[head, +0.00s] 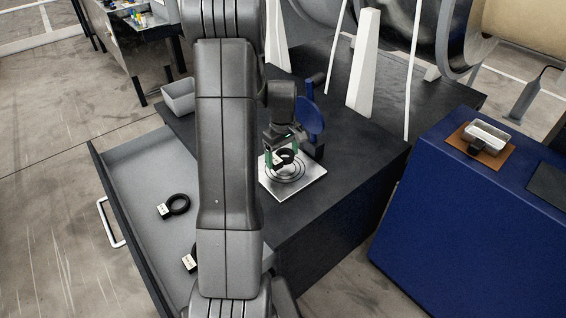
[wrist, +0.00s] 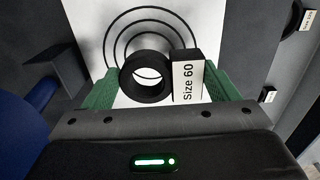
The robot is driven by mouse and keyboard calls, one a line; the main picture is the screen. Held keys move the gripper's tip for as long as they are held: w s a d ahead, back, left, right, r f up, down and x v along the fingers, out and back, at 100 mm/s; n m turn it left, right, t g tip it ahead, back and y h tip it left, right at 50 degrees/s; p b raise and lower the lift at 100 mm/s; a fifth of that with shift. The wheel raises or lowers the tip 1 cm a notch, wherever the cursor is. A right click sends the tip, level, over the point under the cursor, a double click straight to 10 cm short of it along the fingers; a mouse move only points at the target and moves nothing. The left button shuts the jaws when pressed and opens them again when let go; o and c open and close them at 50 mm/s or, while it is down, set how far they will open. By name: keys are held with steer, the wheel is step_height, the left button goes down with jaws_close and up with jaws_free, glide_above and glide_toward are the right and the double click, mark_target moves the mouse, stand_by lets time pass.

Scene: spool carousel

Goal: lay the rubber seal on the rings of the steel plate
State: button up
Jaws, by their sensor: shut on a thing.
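My gripper (head: 281,146) is over the steel plate (head: 312,188), which lies on the dark bench top. Its green fingers are shut on the rubber seal (wrist: 143,93), a thick black ring with a white "Size 60" tag block (wrist: 187,82) on its right side. The seal also shows in the head view (head: 286,157), partly hidden by the fingers. In the wrist view the plate (wrist: 215,20) carries thin black concentric rings behind the seal. The seal overlaps their lower part. Whether it touches the plate cannot be told.
An open grey drawer (head: 135,165) holds another tagged black ring (head: 178,204) and a white tag (head: 189,262) beside my arm. A grey bin (head: 180,100) stands at the bench's back left. A blue disc (head: 309,117) stands close behind the plate. A blue cabinet (head: 470,215) is at right.

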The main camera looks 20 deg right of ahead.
mark_target(283, 171)
steer(key=shift+f, duration=1.95)
steer(key=shift+f, duration=0.2)
steer(key=o, duration=0.9)
step_height(283, 171, up, 12)
steer(key=shift+r, duration=0.25)
